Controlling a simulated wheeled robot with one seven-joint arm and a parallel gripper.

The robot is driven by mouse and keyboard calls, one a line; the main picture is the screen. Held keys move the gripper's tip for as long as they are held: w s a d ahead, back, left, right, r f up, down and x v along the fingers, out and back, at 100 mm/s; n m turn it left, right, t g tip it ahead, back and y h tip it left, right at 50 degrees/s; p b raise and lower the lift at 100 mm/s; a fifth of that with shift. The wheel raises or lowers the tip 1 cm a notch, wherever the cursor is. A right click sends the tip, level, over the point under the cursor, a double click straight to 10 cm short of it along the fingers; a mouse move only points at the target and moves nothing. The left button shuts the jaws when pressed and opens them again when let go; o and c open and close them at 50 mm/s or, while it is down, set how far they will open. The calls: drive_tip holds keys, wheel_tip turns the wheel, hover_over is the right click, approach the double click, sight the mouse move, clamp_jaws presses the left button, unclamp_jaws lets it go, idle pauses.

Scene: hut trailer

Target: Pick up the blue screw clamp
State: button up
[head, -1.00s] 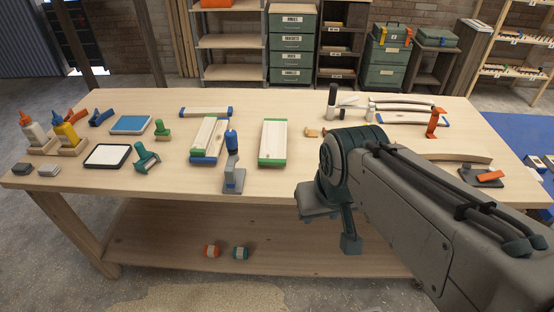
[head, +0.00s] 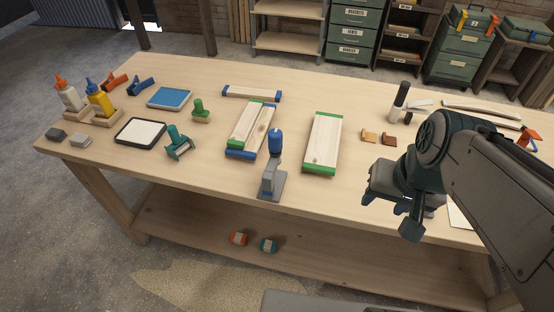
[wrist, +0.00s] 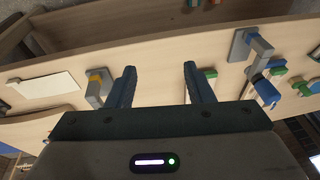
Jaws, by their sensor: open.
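The blue screw clamp (head: 272,178) stands near the front edge of the workbench, with a grey frame and base and an upright blue handle. It stands in front of the green-and-blue-ended boards. My gripper (head: 385,190) is to its right, above the front edge, apart from it. In the wrist view the open jaws (wrist: 158,85) are empty, and the clamp (wrist: 262,72) shows to their right. Its blue handle extends downward in that picture. In the head view the fingertips are hard to make out.
A grey clamp with a yellow part (wrist: 98,88) lies left of the jaws in the wrist view. A green-ended board (head: 322,145) lies between clamp and gripper in the head view. Glue bottles (head: 98,100) and a dark-rimmed pad (head: 140,132) are at left. Bare benchtop (head: 225,165) lies left of the clamp.

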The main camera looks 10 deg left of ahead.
drive_tip(key=w+a+f+m+g+y+b, duration=0.1)
drive_tip(key=a+f+m+g+y+b, duration=0.2)
drive_tip(key=f, duration=0.4)
drive_tip(key=m+t+y+b, duration=0.1)
drive_tip(key=m+y+b, duration=0.9)
drive_tip(key=m, duration=0.4)
approach(273, 188)
drive_tip(key=shift+s+d+h+b, duration=0.15)
drive_tip(key=shift+d+h+b, duration=0.15)
drive_tip(key=shift+h, duration=0.1)
drive_tip(key=shift+a+f, duration=0.1)
drive_tip(key=shift+a, duration=0.15)
drive_tip(key=shift+m, duration=0.3)
drive_tip(key=x, duration=0.7)
drive_tip(key=shift+w+a, duration=0.2)
drive_tip(key=shift+w, duration=0.1)
drive_tip(key=shift+r+b+x, duration=0.2)
drive_tip(key=shift+x, duration=1.25)
drive_tip(key=shift+r+b+x, duration=0.15)
drive_tip(key=shift+x, duration=1.35)
drive_tip(key=shift+s+a, duration=0.1)
drive_tip(key=shift+a, duration=0.05)
drive_tip(key=shift+c, duration=0.4)
drive_tip(key=shift+r+t, duration=0.1)
drive_tip(key=shift+t, duration=0.2)
clamp_jaws()
